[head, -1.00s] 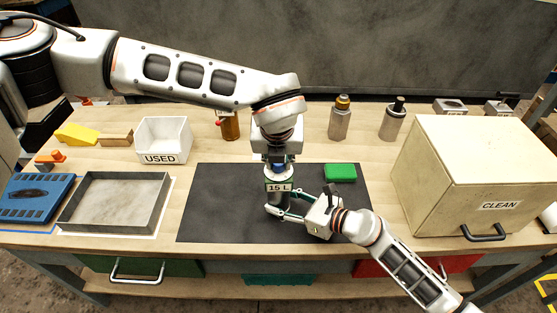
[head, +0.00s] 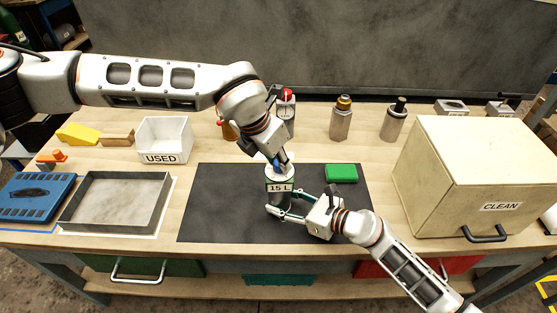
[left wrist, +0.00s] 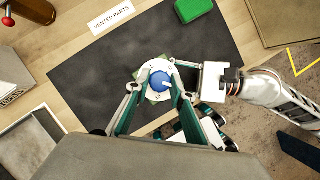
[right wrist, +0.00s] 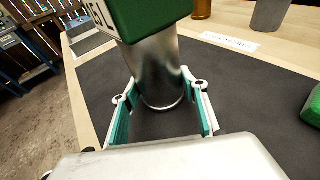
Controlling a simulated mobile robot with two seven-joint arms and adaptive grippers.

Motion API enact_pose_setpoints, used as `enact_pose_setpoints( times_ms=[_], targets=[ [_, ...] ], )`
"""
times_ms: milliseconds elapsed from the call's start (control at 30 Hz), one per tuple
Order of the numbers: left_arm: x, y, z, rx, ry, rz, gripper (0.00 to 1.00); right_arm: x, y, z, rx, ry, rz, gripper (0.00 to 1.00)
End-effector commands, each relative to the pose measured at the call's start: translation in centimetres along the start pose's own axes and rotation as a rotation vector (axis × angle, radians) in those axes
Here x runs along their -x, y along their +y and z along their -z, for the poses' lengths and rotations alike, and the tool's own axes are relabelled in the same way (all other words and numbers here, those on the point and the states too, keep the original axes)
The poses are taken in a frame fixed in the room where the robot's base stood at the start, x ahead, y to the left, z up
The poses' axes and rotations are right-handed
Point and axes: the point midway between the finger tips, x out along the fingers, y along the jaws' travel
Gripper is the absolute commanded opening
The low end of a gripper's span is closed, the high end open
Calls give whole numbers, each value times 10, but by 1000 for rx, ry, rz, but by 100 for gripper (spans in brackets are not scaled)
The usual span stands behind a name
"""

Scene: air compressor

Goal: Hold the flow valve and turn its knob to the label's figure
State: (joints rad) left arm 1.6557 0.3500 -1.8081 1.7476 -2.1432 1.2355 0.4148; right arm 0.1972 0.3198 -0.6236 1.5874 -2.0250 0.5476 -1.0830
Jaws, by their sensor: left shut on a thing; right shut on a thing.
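The flow valve (head: 279,186) stands upright on the dark mat, with a silver body, a green upper part and a "15 L" label facing front. In the left wrist view its blue knob (left wrist: 160,81) sits on a white dial, with a pale pointer mark toward the right; the dial figures are too small to read surely. My left gripper (head: 279,163) comes down tilted from the upper left and is shut on the knob. My right gripper (head: 274,208) is shut on the valve's silver body low down, from the right; its fingers flank the body (right wrist: 160,75) in the right wrist view.
The mat (head: 215,215) is otherwise bare except for a green block (head: 341,173). A grey tray (head: 112,228) and a white "USED" bin (head: 164,140) are left, a "CLEAN" box (head: 450,190) right. A red-topped part (head: 286,105) and metal bottles (head: 340,120) stand behind.

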Motion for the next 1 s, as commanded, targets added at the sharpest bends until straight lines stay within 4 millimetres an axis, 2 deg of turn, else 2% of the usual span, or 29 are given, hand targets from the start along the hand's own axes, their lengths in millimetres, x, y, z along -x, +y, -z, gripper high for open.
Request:
enact_pose_setpoints(
  times_ms=[1000],
  targets=[
    [-2, 6, -2, -883, 4, 368, 1, 0, -1, 1, 1, 1, 2, 26]
  ],
)
